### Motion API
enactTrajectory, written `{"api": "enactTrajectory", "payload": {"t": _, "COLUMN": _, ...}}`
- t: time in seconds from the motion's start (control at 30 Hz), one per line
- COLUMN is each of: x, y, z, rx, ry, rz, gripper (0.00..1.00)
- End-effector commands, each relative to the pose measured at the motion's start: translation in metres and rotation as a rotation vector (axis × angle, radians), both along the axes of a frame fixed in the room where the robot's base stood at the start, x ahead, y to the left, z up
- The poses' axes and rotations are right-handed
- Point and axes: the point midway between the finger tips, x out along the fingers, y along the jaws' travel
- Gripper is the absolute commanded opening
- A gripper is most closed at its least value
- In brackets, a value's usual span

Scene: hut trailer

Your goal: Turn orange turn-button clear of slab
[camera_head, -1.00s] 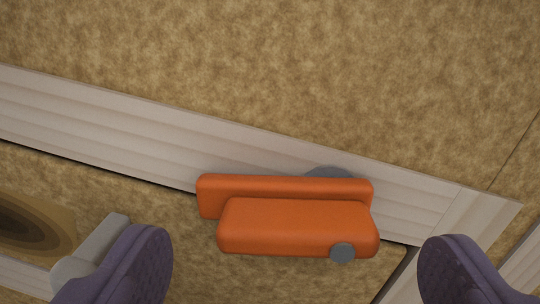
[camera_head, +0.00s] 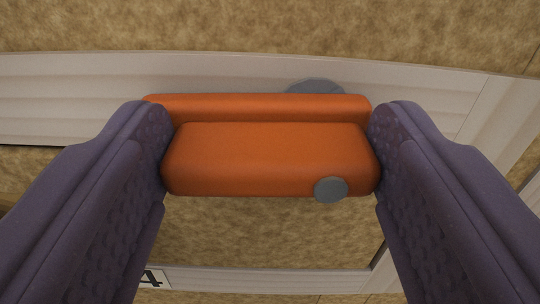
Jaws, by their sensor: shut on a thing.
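The orange turn-button (camera_head: 265,160) lies across the middle of the view, its long side running left to right. It has a raised front bar with a grey round dot (camera_head: 331,189) near its lower right, and a thinner orange bar behind. A grey disc (camera_head: 316,87) shows partly behind its upper edge. My gripper (camera_head: 270,150) is shut on the turn-button, one purple finger against each end. The slab (camera_head: 270,232) is the mottled tan panel below the pale frame; the turn-button overlaps its upper edge. The fingers hide parts of the slab at both sides.
A pale ribbed frame strip (camera_head: 420,88) runs across above the slab, with tan wall (camera_head: 270,25) beyond it. A pale lower strip (camera_head: 270,281) carries a label with a black letter A (camera_head: 152,278) at lower left.

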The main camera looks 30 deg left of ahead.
Motion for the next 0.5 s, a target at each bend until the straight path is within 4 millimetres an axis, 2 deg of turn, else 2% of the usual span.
{"api": "enactTrajectory", "payload": {"t": 0.1, "x": 0.0003, "y": -0.0004, "z": 0.0003, "rx": 0.057, "ry": 0.034, "rz": 0.0, "gripper": 0.4}}
{"api": "enactTrajectory", "payload": {"t": 0.3, "x": 0.0001, "y": -0.0003, "z": 0.0016, "rx": 0.056, "ry": 0.033, "rz": 0.0, "gripper": 0.4}}
{"api": "enactTrajectory", "payload": {"t": 0.33, "x": 0.0, "y": -0.0002, "z": 0.0016, "rx": 0.056, "ry": 0.033, "rz": 0.0, "gripper": 0.75}}
{"api": "enactTrajectory", "payload": {"t": 0.4, "x": 0.0001, "y": -0.0003, "z": 0.0016, "rx": 0.056, "ry": 0.033, "rz": 0.0, "gripper": 0.91}}
{"api": "enactTrajectory", "payload": {"t": 0.43, "x": 0.0001, "y": -0.0003, "z": 0.0016, "rx": 0.055, "ry": 0.033, "rz": 0.0, "gripper": 0.96}}
{"api": "enactTrajectory", "payload": {"t": 0.5, "x": 0.0001, "y": -0.0003, "z": 0.0015, "rx": 0.055, "ry": 0.033, "rz": 0.0, "gripper": 0.96}}
